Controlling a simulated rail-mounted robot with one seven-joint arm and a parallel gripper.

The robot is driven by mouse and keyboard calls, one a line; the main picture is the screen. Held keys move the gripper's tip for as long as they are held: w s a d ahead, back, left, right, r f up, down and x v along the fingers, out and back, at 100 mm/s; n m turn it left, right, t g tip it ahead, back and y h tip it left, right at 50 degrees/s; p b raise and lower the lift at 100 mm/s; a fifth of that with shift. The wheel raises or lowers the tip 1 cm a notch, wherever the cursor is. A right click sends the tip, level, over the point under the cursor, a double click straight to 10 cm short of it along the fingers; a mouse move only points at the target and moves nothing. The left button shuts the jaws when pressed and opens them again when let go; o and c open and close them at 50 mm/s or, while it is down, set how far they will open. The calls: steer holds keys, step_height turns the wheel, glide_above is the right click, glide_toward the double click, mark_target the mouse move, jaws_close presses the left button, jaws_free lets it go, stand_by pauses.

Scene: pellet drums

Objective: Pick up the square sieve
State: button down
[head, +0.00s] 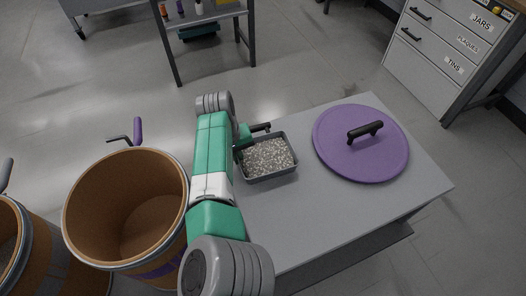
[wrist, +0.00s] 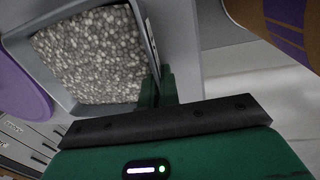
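The square sieve (head: 287,171) is a grey, square-rimmed pan full of grey-white pellets, at the left part of the grey table. In the wrist view the sieve (wrist: 143,22) fills the upper left, its pellets in plain sight. My gripper (wrist: 158,88) has its dark green fingers close together, one on each side of the sieve's wall, and looks shut on it. In the head view my arm hides most of the gripper at the sieve's left side. I cannot tell whether the sieve's base touches the table.
A purple round lid (head: 335,155) with a black handle lies on the table (head: 315,222) right of the sieve. An open, empty-looking brown drum (head: 90,205) stands left of my arm, with another at the far left. Drawers (head: 430,78) stand at the back right.

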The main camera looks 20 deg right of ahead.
steer(key=shift+r, duration=0.15)
step_height(320, 180, up, 10)
steer(key=p, duration=0.4)
steer(key=shift+p, duration=0.4)
step_height(320, 180, up, 5)
steer(key=p, duration=0.5)
